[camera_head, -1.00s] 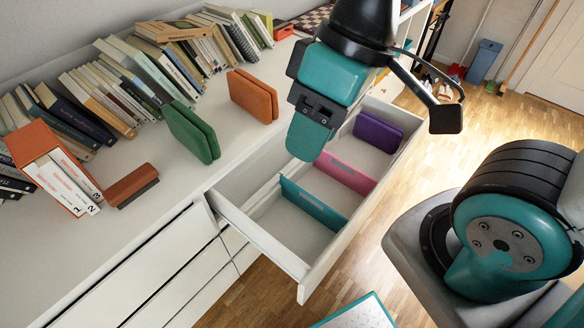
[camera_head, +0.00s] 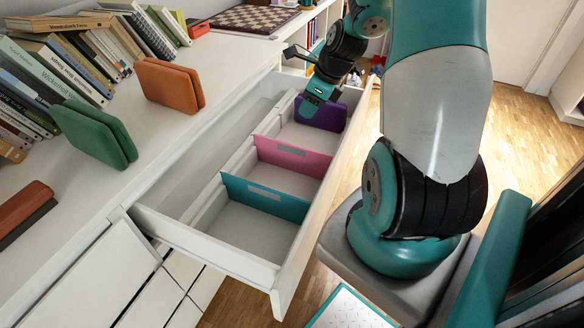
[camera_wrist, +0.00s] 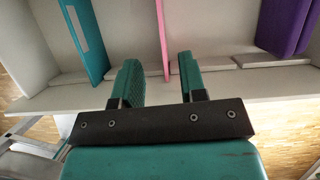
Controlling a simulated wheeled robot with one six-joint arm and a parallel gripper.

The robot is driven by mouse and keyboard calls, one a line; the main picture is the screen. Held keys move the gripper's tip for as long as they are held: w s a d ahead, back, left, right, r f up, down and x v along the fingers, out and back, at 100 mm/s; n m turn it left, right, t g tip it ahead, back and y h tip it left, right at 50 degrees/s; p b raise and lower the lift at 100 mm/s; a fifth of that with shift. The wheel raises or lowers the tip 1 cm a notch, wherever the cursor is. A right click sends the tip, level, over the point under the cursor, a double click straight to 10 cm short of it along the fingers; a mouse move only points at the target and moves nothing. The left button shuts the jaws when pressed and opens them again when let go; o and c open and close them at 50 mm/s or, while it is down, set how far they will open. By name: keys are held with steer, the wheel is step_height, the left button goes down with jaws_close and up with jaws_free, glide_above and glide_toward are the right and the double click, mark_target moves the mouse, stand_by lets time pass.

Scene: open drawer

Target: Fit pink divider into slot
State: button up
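The pink divider (camera_head: 292,158) stands upright across the open drawer (camera_head: 245,262), between the teal divider (camera_head: 265,200) and a purple block (camera_head: 322,117). In the wrist view the pink divider (camera_wrist: 163,30) is seen nearly edge-on, in line with the gap between my fingers. My gripper (camera_head: 318,92) is over the far part of the drawer, in front of the purple block in the head view. In the wrist view my gripper (camera_wrist: 162,75) is open, with nothing clamped. White strips (camera_wrist: 212,64) with gaps run along the drawer's side. I cannot tell whether the pink divider is fully seated.
An orange block (camera_head: 168,86) and a green block (camera_head: 95,134) stand on the white cabinet top, with books behind them. A chessboard (camera_head: 249,19) lies at the back. The drawer's compartment between the teal and pink dividers is empty.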

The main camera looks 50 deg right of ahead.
steer(key=s+d+b+x, duration=0.1)
steer(key=b+x, duration=0.2)
steer(key=x, duration=0.9)
glide_above(290, 170)
steer(key=shift+m, duration=0.3)
steer(key=f, duration=0.5)
steer(key=shift+d+b, duration=0.2)
steer(key=shift+b, duration=0.15)
steer(key=shift+w+f, duration=0.15)
steer(key=shift+f, duration=0.2)
jaws_close()
